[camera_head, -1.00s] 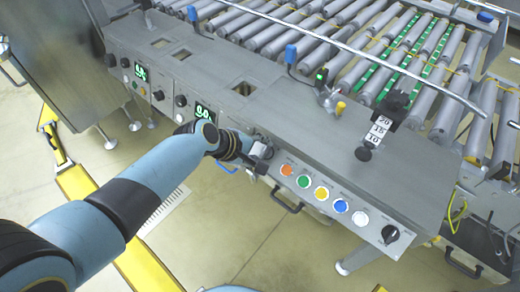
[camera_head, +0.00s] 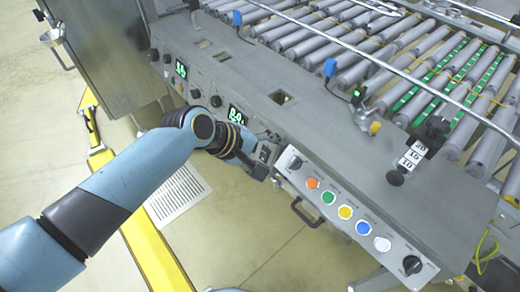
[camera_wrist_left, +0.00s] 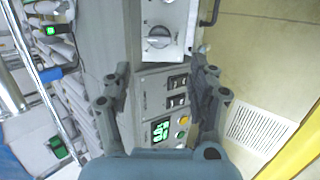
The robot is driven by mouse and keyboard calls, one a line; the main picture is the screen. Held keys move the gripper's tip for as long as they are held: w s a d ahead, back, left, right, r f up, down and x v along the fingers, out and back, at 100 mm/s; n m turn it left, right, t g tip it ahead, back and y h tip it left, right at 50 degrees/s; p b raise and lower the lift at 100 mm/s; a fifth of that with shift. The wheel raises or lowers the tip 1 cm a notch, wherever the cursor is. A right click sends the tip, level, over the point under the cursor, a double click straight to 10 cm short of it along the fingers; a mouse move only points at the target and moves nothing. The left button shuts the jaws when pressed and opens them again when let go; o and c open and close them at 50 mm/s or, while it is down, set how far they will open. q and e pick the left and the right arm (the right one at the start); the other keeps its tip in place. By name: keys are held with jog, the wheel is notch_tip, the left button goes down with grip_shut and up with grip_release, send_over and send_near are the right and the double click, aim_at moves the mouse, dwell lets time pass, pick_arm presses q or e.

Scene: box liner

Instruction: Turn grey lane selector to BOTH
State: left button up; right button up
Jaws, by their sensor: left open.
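A grey rotary knob (camera_wrist_left: 158,38) sits on a pale panel at the top of the left wrist view, beyond my fingertips. It is likely the lane selector. Its lettering is too small to read. In the head view a small knob (camera_head: 296,163) shows at the left end of the button panel, right of my left gripper (camera_head: 263,162). In the left wrist view my left gripper (camera_wrist_left: 161,72) has its two fingers spread with nothing between the tips. The fingers are apart from the knob. My right gripper is out of view.
The button panel (camera_head: 335,217) carries several coloured buttons and a black knob (camera_head: 412,265) at its right end. A dark handle (camera_head: 305,213) sticks out below. Dark switches (camera_wrist_left: 177,92) and a green display (camera_wrist_left: 160,130) lie between my fingers' lines. Rollers (camera_head: 410,60) lie behind the console.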

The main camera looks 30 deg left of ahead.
pick_arm(q)
jog(key=v, duration=0.3)
dwell(0.5)
jog(key=s+a+f+m+g+y, duration=0.1)
jog(key=s+a+f+g, duration=0.15)
jog(key=s+f, duration=0.7)
jog(key=s+a+f+m+g+y, duration=0.15)
jog(key=s+a+f, duration=0.25)
jog(key=s+f, duration=0.55)
jog(key=s+a+f+m+g+y, duration=0.1)
jog(key=s+f+m, duration=0.4)
jog(key=s, duration=0.5)
jog(key=s+a+f+m+g+y, duration=0.1)
jog(key=s+a+f+m, duration=0.3)
jog(key=s, duration=0.5)
notch_tip(320, 180, down, 2)
jog(key=shift+s+f+m+y, duration=0.2)
jog(key=shift+s+m+y, duration=0.25)
jog(key=shift+m, duration=0.5)
jog(key=shift+a, duration=0.1)
